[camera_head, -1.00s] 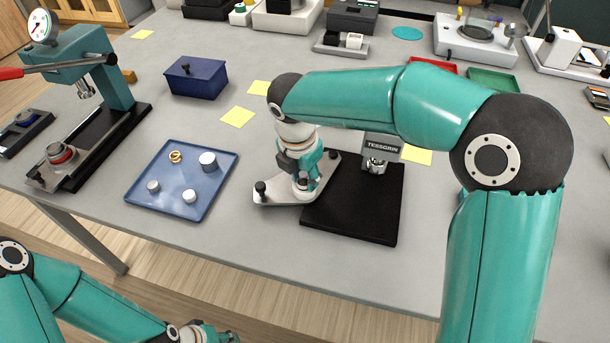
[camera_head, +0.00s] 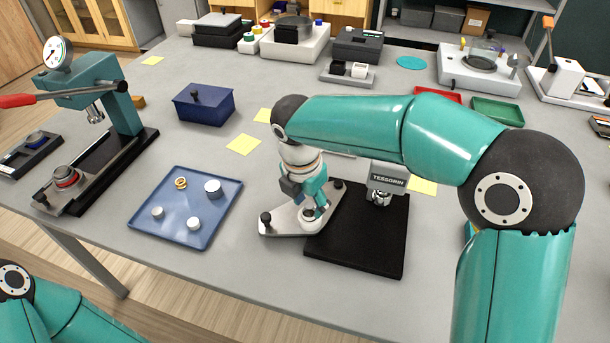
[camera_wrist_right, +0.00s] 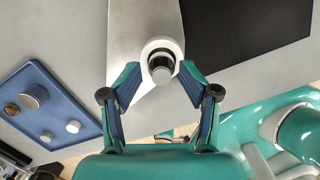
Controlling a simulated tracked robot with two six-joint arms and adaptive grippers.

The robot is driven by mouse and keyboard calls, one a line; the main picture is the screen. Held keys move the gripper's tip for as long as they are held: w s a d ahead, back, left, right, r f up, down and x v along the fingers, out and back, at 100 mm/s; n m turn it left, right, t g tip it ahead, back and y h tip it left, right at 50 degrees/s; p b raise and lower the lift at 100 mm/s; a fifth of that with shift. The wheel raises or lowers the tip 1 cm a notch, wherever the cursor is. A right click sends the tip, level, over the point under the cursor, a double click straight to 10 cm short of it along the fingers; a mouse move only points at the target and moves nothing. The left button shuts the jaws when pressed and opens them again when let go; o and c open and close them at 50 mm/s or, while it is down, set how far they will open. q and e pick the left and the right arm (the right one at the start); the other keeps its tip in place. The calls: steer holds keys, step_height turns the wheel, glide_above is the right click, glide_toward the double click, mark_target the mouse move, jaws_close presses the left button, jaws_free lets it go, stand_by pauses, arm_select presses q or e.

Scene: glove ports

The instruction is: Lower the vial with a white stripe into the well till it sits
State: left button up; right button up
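A small round thing with a dark top (camera_wrist_right: 161,76), likely the vial, stands inside a white ring (camera_wrist_right: 148,48) in the right wrist view. The ring is on the grey metal plate (camera_wrist_right: 145,20). No white stripe can be made out, and how deep the vial sits is not clear. My right gripper (camera_wrist_right: 160,70) has its fingers spread on either side of the ring, with gaps to the dark-topped thing. In the head view the right gripper (camera_head: 314,205) is over the plate (camera_head: 283,222), and my arm hides the vial. My left gripper is out of view.
The plate adjoins a black base (camera_head: 360,240) under a grey TESSGRIN head (camera_head: 388,177). A blue tray (camera_head: 180,222) with small round pieces lies to the left. A teal lever press (camera_head: 110,100) and a blue box (camera_head: 204,104) stand beyond it. Table front is mostly clear.

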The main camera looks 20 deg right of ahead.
step_height(320, 180, up, 10)
steer(key=a, duration=0.1)
steer(key=shift+s+a+r+p, duration=0.15)
steer(key=shift+s+p, duration=0.15)
steer(key=shift+s, duration=0.1)
steer(key=shift+s, duration=0.1)
